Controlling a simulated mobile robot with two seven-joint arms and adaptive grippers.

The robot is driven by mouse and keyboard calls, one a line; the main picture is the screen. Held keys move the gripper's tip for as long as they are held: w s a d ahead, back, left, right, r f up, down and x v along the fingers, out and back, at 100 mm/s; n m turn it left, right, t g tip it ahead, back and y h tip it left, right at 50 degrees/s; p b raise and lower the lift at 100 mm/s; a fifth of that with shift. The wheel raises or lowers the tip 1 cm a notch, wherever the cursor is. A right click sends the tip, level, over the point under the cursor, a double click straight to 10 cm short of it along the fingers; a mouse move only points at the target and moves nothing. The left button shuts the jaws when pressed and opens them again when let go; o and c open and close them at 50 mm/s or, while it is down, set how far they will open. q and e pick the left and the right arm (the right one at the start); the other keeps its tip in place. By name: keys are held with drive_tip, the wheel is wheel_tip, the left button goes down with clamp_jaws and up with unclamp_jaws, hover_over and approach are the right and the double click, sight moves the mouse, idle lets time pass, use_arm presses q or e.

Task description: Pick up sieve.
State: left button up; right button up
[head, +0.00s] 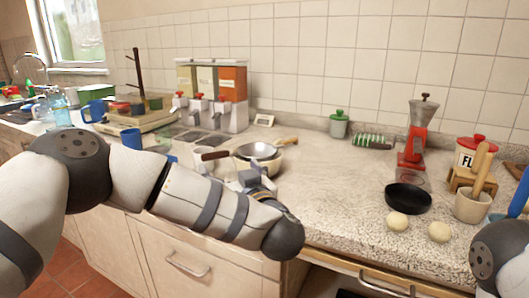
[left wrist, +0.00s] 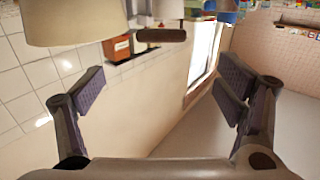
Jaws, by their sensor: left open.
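A round metal bowl, seemingly the sieve (head: 257,151), rests in or on a cream pot (head: 264,168) on the counter left of centre. A dark brown handle (head: 215,155) sticks out to its left; I cannot tell for sure which piece it belongs to. My left gripper (head: 257,186) is in front of the pot, partly hidden by my own arm. In the left wrist view my left gripper (left wrist: 160,90) is open, with nothing between the fingers. The cream pot (left wrist: 75,22) and brown handle (left wrist: 161,35) lie beyond the fingers. My right gripper is out of view.
Dispensers (head: 213,95) stand behind left. The counter (head: 335,185) between pot and pan is clear.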

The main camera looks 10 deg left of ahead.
sight(216, 154)
use_arm(q)
drive_tip(key=x, duration=0.6)
drive_tip(key=b+x, duration=0.1)
drive_tip(key=x, duration=0.2)
drive_tip(key=shift+w+a+f, duration=0.15)
drive_tip(key=shift+a+f, duration=0.1)
drive_tip(key=shift+f, duration=0.05)
drive_tip(key=shift+r, duration=0.15)
drive_tip(key=shift+d, duration=0.1)
drive_tip(key=c, duration=1.5)
